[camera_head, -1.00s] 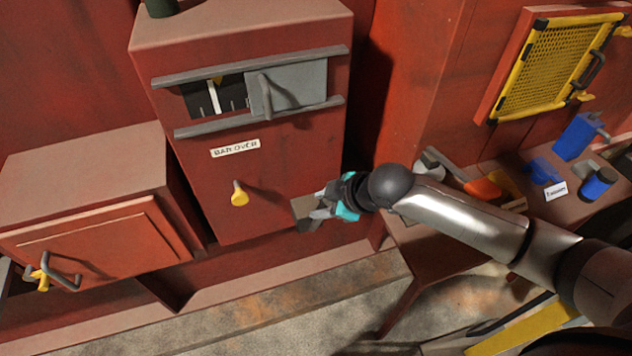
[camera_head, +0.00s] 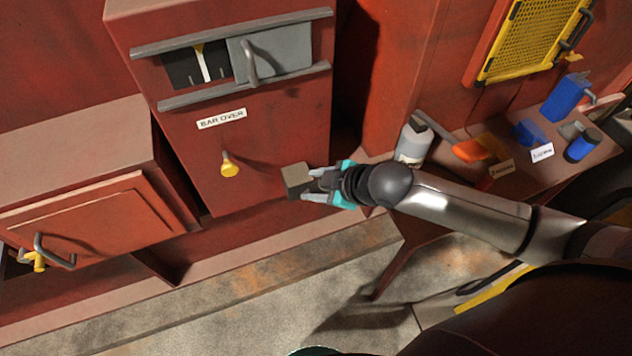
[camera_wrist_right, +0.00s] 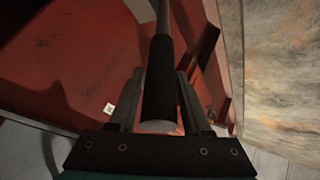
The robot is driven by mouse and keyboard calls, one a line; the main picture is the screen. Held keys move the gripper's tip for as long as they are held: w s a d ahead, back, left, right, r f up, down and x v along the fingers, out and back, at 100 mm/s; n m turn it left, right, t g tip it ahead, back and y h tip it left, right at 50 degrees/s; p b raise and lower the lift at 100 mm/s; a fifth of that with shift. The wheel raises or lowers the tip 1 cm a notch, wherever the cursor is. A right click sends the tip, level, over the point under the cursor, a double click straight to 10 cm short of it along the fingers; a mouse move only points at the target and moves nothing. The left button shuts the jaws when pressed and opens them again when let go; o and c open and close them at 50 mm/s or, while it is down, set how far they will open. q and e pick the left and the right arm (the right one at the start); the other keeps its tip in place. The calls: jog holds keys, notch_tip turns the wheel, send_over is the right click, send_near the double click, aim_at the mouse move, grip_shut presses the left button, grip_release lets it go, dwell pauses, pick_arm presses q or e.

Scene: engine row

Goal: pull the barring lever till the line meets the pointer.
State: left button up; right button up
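The red cabinet (camera_head: 265,145) carries a "BAR OVER" label (camera_head: 222,119). My left gripper is out of view.
A yellow knob (camera_head: 229,168) sticks out of the cabinet front. A grey cover (camera_head: 280,55) with a handle sits beside the window. A bench at right holds a grey bottle (camera_head: 413,140), an orange-handled tool (camera_head: 474,149) and blue items. The floor in front is clear.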

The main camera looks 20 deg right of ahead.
jog(key=shift+o, duration=1.3)
jog(key=p+v, duration=0.2)
jog(key=v, duration=1.3)
jog(key=shift+s+r, duration=0.1)
jog(key=shift+s, duration=0.05)
